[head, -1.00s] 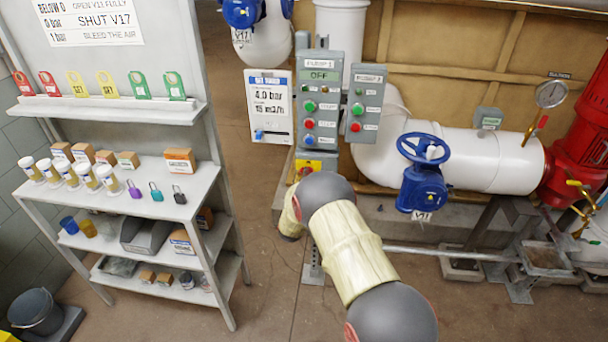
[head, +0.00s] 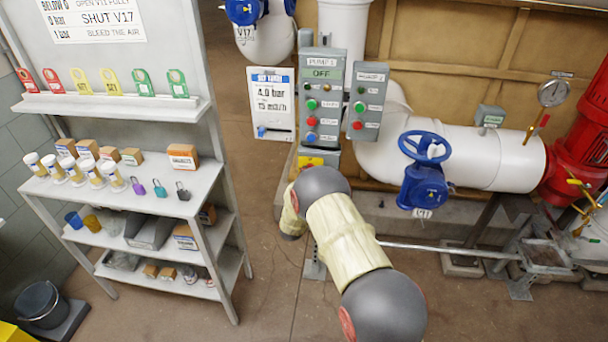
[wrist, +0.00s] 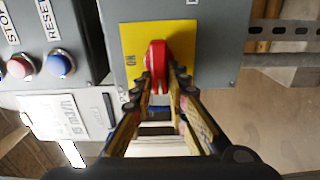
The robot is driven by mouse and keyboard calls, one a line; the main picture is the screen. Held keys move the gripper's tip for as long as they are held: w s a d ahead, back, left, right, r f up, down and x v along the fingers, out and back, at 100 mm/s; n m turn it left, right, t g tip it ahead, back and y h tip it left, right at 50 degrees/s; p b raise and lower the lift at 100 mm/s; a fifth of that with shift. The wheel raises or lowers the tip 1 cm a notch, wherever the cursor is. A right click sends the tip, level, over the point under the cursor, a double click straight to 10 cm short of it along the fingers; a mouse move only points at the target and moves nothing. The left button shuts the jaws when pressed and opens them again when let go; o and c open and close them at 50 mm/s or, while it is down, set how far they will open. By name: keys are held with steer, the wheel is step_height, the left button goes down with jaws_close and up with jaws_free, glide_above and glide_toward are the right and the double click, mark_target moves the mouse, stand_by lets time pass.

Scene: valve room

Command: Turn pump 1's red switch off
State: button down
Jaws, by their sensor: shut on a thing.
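Pump 1's grey box (head: 321,90) stands in the middle of the head view, its display reading OFF. The yellow plate (head: 311,161) of the red switch is at its foot, partly hidden by my arm. In the wrist view the red switch handle (wrist: 157,62) stands on the yellow plate (wrist: 130,40), lying up and down in the picture. The word ON is on the plate to the handle's left; other marks are hidden. My gripper (wrist: 159,80) is shut on the handle, one finger on each side. In the head view my gripper is hidden.
A second grey button box (head: 369,100) is close on the right. The blue valve wheel (head: 424,148) and white pipe (head: 478,157) are further right. In the wrist view a blue button (wrist: 61,65) and a hanging card (wrist: 70,115) are left of the plate. A shelf (head: 110,180) stands at left.

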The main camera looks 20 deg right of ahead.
steer(key=shift+a, duration=0.1)
stand_by(0.3)
steer(key=c, duration=1.7)
jaws_free()
steer(key=shift+c, duration=0.2)
steer(key=v, duration=1.2)
steer(key=shift+w, duration=0.1)
